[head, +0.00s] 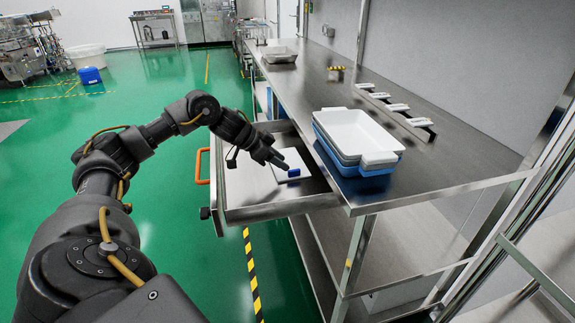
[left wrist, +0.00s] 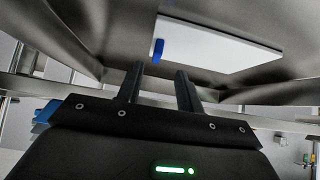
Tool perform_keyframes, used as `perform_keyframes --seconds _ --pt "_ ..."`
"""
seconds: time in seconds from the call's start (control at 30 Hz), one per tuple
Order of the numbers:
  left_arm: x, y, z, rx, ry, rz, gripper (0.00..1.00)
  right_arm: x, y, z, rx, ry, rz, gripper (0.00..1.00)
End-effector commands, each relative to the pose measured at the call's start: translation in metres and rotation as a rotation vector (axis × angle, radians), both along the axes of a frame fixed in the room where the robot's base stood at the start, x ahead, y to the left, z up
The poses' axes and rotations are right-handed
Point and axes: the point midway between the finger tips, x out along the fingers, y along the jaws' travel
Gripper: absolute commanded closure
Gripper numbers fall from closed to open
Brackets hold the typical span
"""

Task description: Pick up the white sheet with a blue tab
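The white sheet (head: 288,162) with a blue tab (head: 293,173) lies in the open metal drawer (head: 240,190) under the counter. In the left wrist view the sheet (left wrist: 218,48) and its blue tab (left wrist: 158,50) show ahead of the fingertips. My left gripper (head: 279,163) reaches over the drawer, close to the sheet's tab side. In the left wrist view its two fingers (left wrist: 160,72) stand apart with nothing between them. Whether the fingertips touch the sheet cannot be told. My right gripper is in neither view.
The drawer has an orange handle (head: 203,166) on its front. Stacked white, grey and blue trays (head: 358,128) stand on the steel counter (head: 330,95) to the right. Several white-topped pieces (head: 398,107) sit along the counter's back. Green floor (head: 165,100) is free on the left.

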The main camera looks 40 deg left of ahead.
Motion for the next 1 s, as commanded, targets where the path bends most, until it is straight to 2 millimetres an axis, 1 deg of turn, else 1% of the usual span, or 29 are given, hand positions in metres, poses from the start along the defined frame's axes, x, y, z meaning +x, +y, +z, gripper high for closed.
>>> perform_keyframes --seconds 0.2,0.37,0.6,0.63,0.67,0.9,1.0 --pt "0.011 -0.013 -0.018 -0.001 0.002 -0.002 0.64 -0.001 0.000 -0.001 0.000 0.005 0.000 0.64" --pt "0.024 -0.022 -0.034 -0.002 0.001 -0.001 0.64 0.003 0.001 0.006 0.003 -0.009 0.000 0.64" --pt "0.027 -0.023 -0.037 0.000 0.000 0.000 0.64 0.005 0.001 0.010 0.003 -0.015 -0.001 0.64" --pt "0.027 -0.023 -0.037 0.000 0.000 0.000 0.65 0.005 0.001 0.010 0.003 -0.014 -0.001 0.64" --pt "0.027 -0.023 -0.037 0.000 0.000 0.000 0.69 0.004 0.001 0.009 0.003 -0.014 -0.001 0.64" --pt "0.027 -0.023 -0.037 -0.001 0.000 -0.001 1.00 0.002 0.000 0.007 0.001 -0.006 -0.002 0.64" --pt "0.027 -0.023 -0.037 -0.001 0.000 -0.001 1.00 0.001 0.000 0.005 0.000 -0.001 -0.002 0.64"
